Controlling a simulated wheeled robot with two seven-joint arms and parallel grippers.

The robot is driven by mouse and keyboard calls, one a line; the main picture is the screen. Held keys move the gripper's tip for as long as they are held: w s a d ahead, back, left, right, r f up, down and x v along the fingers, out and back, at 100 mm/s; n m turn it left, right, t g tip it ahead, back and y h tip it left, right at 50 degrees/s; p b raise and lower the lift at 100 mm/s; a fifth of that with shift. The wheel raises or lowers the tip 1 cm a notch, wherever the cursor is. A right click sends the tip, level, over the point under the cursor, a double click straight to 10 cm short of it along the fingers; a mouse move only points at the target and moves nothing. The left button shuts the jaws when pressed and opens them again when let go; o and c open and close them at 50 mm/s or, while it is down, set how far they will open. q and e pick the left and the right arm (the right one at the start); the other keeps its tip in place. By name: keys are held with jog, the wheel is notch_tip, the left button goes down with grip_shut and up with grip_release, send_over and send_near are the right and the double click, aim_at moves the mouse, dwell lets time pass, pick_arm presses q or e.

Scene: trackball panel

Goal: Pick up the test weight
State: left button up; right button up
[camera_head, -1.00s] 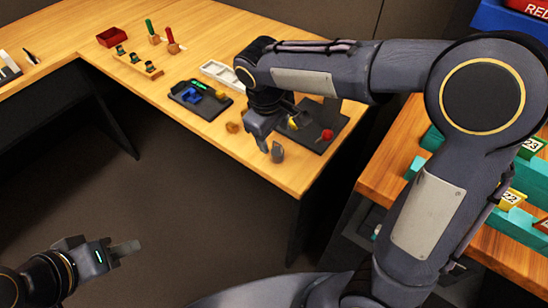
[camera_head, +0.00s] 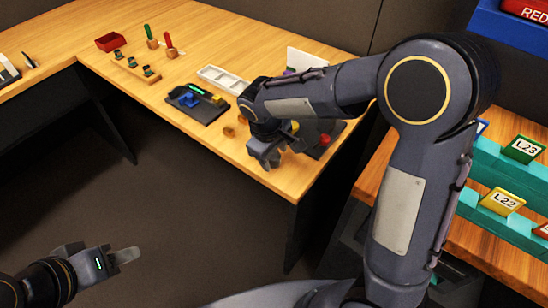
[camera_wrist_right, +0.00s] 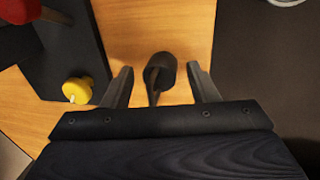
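The test weight (camera_wrist_right: 160,72), which I take to be the small dark grey rounded piece, stands on the wooden desk in the right wrist view. A narrow dark strip, stem or shadow, runs from it toward my gripper. My right gripper (camera_wrist_right: 161,86) is open, with one finger on each side of the weight and a visible gap on both sides. In the head view my right gripper (camera_head: 268,160) is over the desk's front edge and hides the weight. My left gripper (camera_head: 125,256) is at the lower left, away from the desk; its finger opening does not show clearly.
A dark panel with a yellow knob (camera_wrist_right: 78,90) and a red ball (camera_wrist_right: 18,10) lies left of the gripper in the wrist view. A small brown piece (camera_head: 229,132), a black tray (camera_head: 197,103) and a white tray (camera_head: 222,79) are nearby. The desk edge is close.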

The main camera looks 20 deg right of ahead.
jog(key=c, duration=1)
jog(key=shift+w+r, duration=0.1)
jog(key=shift+r, duration=0.4)
grip_shut()
notch_tip(320, 180, up, 2)
jog(key=shift+r, duration=0.15)
jog(key=s+a+r+p, duration=0.1)
jog(key=s+a+r, duration=0.6)
jog(key=a, duration=0.5)
notch_tip(320, 180, up, 3)
jog(key=shift+f, duration=0.1)
